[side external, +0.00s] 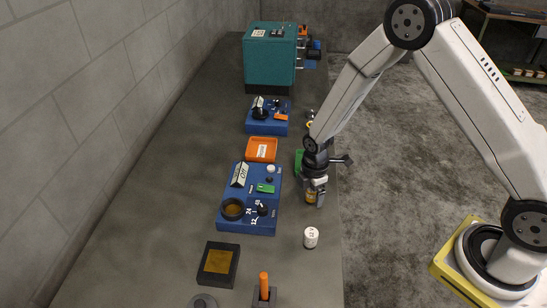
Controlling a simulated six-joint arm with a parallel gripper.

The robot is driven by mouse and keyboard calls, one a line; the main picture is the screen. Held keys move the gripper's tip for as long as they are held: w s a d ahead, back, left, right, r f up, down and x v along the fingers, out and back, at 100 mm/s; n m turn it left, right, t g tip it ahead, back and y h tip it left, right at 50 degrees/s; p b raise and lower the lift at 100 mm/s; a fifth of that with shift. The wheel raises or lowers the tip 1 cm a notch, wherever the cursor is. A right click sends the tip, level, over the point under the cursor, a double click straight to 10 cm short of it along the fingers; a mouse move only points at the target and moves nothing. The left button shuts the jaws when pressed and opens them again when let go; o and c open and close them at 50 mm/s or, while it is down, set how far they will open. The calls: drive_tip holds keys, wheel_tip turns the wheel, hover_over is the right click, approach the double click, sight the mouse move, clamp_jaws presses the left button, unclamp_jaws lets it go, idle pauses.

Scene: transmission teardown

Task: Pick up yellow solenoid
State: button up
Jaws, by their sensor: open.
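My gripper (316,200) points down over the right edge of the bench, to the right of the larger blue fixture. Its jaws are open. A small yellow-amber part (310,197), which looks like the yellow solenoid, shows at the fingers. The gripper hides much of it, and I cannot tell whether the fingers touch it. A green object (298,160) is partly hidden behind the gripper's wrist.
The larger blue fixture (232,220) stands left of my gripper. A white cylinder (311,237) stands nearer the camera. An orange tray (263,149), a smaller blue fixture (280,128) and a teal machine (270,60) stand farther back. A black box (217,263) sits front left.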

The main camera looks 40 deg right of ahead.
drive_tip(key=shift+f, duration=0.45)
clamp_jaws()
idle(0.3)
